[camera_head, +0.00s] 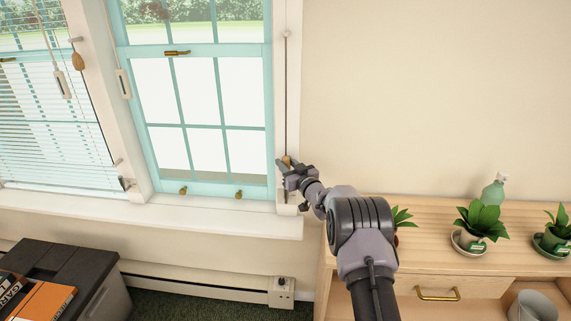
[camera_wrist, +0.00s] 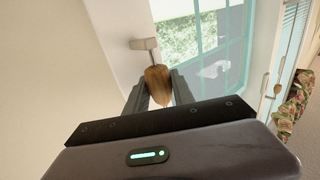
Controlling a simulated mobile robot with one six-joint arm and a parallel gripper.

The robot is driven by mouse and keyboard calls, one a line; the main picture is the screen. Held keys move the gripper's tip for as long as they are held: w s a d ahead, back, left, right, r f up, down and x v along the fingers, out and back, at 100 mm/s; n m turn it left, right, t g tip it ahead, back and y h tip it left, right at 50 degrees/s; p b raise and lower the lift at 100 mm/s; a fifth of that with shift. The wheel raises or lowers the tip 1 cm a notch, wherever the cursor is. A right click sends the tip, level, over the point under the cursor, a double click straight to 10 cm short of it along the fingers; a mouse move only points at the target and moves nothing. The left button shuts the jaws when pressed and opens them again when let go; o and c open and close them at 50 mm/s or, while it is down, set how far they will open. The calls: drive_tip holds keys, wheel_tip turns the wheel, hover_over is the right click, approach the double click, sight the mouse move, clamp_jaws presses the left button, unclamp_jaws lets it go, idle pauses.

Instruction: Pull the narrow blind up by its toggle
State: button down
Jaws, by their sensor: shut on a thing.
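My gripper (camera_head: 284,165) is at that toggle, near sill height. In the wrist view the brown toggle (camera_wrist: 158,84) sits between the two fingers of my gripper (camera_wrist: 160,98), which is shut on it. The fingers hide its sides. The narrow window (camera_head: 200,90) shows clear panes with no slats in view; its top is cut off.
A second window at left has a lowered slatted blind (camera_head: 50,140) and its own wooden toggle (camera_head: 78,60). A wooden cabinet (camera_head: 430,245) with potted plants (camera_head: 480,222) and a spray bottle (camera_head: 493,190) stands at right.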

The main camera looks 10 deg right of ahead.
drive_tip(key=shift+f, duration=0.3)
drive_tip(key=c, duration=1.3)
unclamp_jaws()
drive_tip(key=shift+c, duration=0.2)
drive_tip(key=shift+r, duration=0.1)
drive_tip(key=shift+s+d, duration=0.1)
drive_tip(key=shift+s, duration=0.1)
drive_tip(key=p+v, duration=0.5)
drive_tip(key=v, duration=1.2)
drive_tip(key=shift+r, duration=0.1)
